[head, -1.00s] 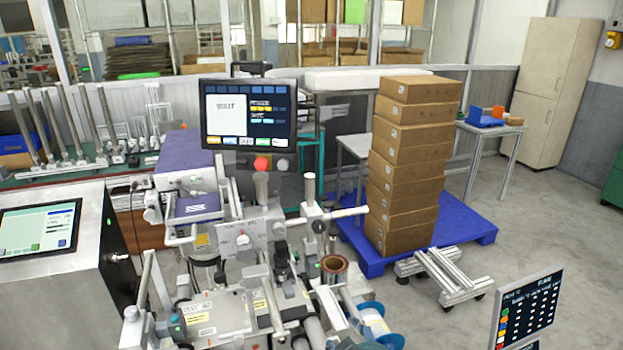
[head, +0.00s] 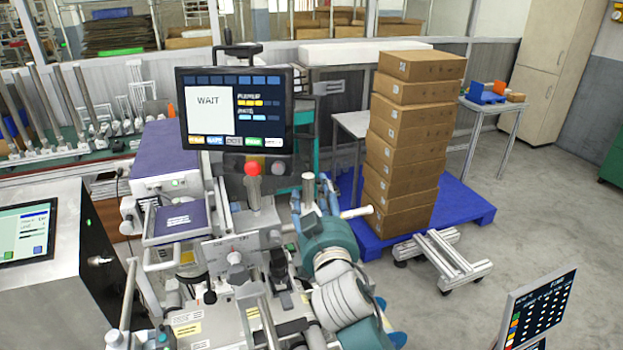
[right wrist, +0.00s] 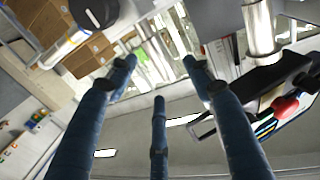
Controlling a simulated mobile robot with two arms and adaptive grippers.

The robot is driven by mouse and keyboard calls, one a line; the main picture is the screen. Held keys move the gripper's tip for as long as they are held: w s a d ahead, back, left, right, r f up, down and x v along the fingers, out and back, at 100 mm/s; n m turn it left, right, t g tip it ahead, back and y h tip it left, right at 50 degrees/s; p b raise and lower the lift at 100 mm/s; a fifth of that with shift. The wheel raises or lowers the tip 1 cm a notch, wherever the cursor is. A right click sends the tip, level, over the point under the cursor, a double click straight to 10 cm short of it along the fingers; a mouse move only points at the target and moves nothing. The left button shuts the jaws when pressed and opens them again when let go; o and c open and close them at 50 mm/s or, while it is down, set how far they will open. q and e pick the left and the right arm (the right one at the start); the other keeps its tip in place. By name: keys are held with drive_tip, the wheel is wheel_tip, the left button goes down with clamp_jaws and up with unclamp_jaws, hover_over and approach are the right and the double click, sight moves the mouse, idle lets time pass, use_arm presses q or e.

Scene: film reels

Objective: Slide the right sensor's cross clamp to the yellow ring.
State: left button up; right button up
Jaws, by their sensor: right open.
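My right gripper (head: 311,203) is open, with its blue fingers apart around or beside the upright metal post (head: 308,190) on the machine; depth is hard to judge. A pale horizontal rod (head: 356,212) sticks out to the right beyond the fingers. The cross clamp is mostly hidden behind my gripper and wrist. In the right wrist view the open fingers (right wrist: 160,72) have nothing between them. A dark round knob (right wrist: 92,12) and a metal post (right wrist: 258,30) show at its top. I cannot make out the yellow ring. My left gripper is not in view.
A monitor (head: 236,112) and a red button (head: 252,168) stand close left of the gripper. A stack of cartons (head: 415,150) sits on a blue pallet (head: 468,212) behind. A silver wheeled frame (head: 440,258) is on the floor, with open floor to the right.

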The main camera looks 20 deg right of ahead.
sight(312, 188)
drive_tip(key=w, duration=0.3)
drive_tip(key=shift+w+d+f+p, duration=0.15)
drive_tip(key=shift+w+d+p, duration=0.15)
drive_tip(key=shift+w+p, duration=0.1)
drive_tip(key=shift+w+d, duration=0.15)
drive_tip(key=shift+w, duration=0.6)
drive_tip(key=shift+f, duration=0.1)
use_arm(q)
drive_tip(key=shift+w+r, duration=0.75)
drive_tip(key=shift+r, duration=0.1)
use_arm(e)
clamp_jaws()
